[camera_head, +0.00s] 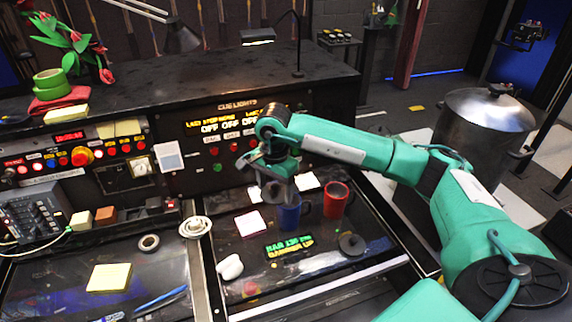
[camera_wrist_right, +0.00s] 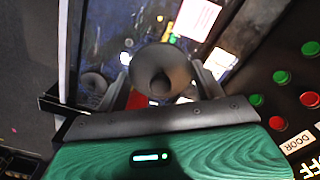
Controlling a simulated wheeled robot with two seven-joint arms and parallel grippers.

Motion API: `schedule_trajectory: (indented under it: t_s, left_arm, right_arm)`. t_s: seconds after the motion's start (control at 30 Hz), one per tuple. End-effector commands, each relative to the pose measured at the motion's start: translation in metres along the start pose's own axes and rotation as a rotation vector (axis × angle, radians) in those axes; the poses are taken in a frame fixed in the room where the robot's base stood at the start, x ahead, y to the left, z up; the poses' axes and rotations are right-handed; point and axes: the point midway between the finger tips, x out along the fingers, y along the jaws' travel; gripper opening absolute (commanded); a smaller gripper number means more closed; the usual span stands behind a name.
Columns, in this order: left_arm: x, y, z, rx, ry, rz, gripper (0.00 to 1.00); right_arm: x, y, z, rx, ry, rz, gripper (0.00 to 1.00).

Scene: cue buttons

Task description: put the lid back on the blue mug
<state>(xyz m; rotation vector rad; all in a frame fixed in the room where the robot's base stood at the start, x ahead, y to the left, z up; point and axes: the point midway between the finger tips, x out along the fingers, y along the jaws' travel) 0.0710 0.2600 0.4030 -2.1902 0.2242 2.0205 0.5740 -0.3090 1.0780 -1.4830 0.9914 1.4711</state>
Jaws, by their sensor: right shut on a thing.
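My right gripper (camera_head: 277,188) is above the desk panel, over the blue mug (camera_head: 289,217). In the right wrist view, the gripper (camera_wrist_right: 160,85) is shut on a grey round lid (camera_wrist_right: 160,68) with a dark knob in its middle. The lid shows only partly between the fingers in the head view. The blue mug stands upright, its top partly covered by the gripper and lid; I cannot tell whether they touch. A red mug (camera_head: 335,201) stands just right of it. A second dark lid (camera_head: 351,244) lies on the panel in front of the red mug. My left gripper is not in view.
A pink note (camera_head: 250,223) lies left of the blue mug. A white lump (camera_head: 230,267) lies at the front left. The button console (camera_head: 215,150) rises behind. A large metal pot (camera_head: 487,125) stands at the right.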

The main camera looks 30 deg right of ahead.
Motion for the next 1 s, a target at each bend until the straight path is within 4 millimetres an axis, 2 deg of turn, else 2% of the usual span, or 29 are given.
schedule_trajectory:
  t_s: [0.03, 0.1, 0.3, 0.67, 1.0]
  left_arm:
    - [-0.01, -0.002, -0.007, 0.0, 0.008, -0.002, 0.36]
    - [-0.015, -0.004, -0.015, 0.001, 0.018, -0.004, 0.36]
    - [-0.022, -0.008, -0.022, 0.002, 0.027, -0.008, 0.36]
    - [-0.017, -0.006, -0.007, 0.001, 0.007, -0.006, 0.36]
    - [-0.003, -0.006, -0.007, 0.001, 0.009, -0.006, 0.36]
  right_arm:
    - [-0.007, 0.001, -0.012, 0.107, -0.001, 0.005, 0.47]
    - [-0.009, 0.001, -0.027, 0.246, 0.002, 0.007, 0.47]
    - [-0.011, 0.004, -0.052, 0.482, 0.007, 0.012, 0.47]
    - [0.003, 0.004, -0.055, 0.523, 0.008, 0.012, 0.47]
    - [0.036, 0.005, -0.055, 0.519, 0.008, 0.012, 0.47]
